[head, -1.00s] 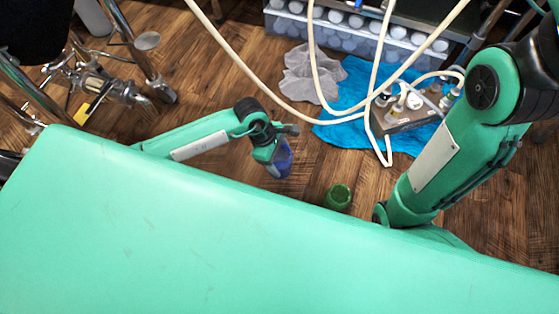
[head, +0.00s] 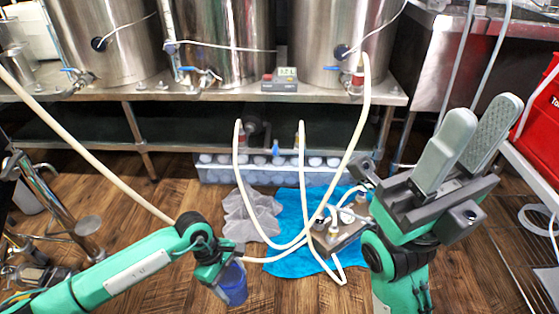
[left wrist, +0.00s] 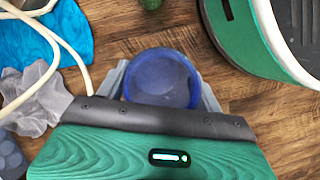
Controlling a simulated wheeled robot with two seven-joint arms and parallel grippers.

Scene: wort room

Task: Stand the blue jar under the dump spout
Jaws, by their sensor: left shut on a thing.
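The blue jar (head: 233,287) is in my left gripper (head: 222,268), low above the wooden floor in the head view. In the left wrist view the blue jar (left wrist: 162,78) sits between the two grey fingers of the left gripper (left wrist: 162,88), which touch its sides. My right gripper (head: 468,152) is raised at the right with its fingers pointing up, parted and empty. Valves with blue handles (head: 197,73) hang below the steel vessels. I cannot tell which outlet is the dump spout.
A steel bench (head: 150,92) carries the vessels. Pale hoses (head: 350,160) hang down to a pump block (head: 338,236) on a blue cloth (head: 290,262). Chrome legs and fittings (head: 60,215) stand at the left. A green object (left wrist: 151,4) shows in the left wrist view.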

